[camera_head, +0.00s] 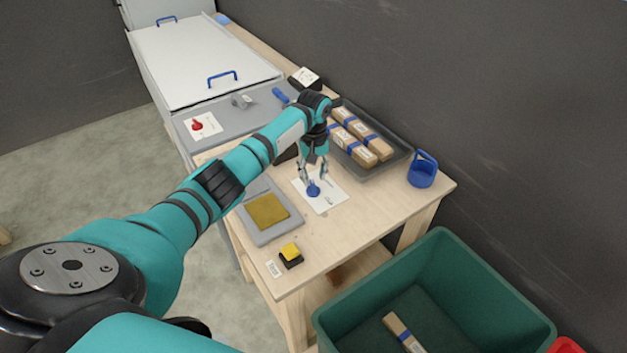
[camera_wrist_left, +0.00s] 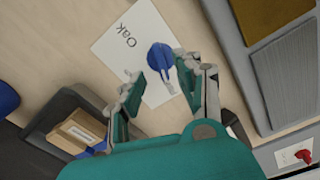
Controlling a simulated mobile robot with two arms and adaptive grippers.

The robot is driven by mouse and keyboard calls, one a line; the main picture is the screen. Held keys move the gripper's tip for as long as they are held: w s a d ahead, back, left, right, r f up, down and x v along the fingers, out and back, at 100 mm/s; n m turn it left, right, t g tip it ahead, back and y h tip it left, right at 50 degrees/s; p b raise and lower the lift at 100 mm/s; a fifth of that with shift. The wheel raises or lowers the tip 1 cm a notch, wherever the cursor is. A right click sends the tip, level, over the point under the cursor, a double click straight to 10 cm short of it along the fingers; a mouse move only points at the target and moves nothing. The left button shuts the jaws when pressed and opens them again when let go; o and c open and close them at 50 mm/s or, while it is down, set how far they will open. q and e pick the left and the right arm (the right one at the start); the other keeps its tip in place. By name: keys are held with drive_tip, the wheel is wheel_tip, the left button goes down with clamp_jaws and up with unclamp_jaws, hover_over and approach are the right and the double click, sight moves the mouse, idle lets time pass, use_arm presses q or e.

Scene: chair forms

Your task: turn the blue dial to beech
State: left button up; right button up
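The blue dial (camera_head: 313,190) sits on a white card (camera_head: 327,203) on the wooden table. In the left wrist view the dial (camera_wrist_left: 160,56) shows between my fingertips, and the word "Oak" is readable on the card (camera_wrist_left: 113,52). The other markings are too small or hidden to read; I cannot tell which word the dial points at. My left gripper (camera_head: 313,178) points down at the dial. Its fingers (camera_wrist_left: 158,68) are open, one on each side of the dial; I cannot tell whether they touch it. My right gripper is not in view.
A grey tray of wrapped wooden blocks (camera_head: 396,163) and a blue holder (camera_head: 422,170) stand right of the card. A grey panel with a yellow pad (camera_head: 267,210) and a yellow-topped block (camera_head: 291,252) lie left and in front. A green bin (camera_head: 455,243) stands below. A red dial (camera_head: 197,125) is farther back.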

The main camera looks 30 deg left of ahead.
sight(313, 185)
use_arm(q)
wheel_tip(313, 185, down, 3)
drive_tip(key=shift+s+r, duration=0.1)
drive_tip(key=shift+r, duration=0.1)
drive_tip(key=shift+f, duration=0.55)
drive_tip(key=c, duration=0.6)
clamp_jaws()
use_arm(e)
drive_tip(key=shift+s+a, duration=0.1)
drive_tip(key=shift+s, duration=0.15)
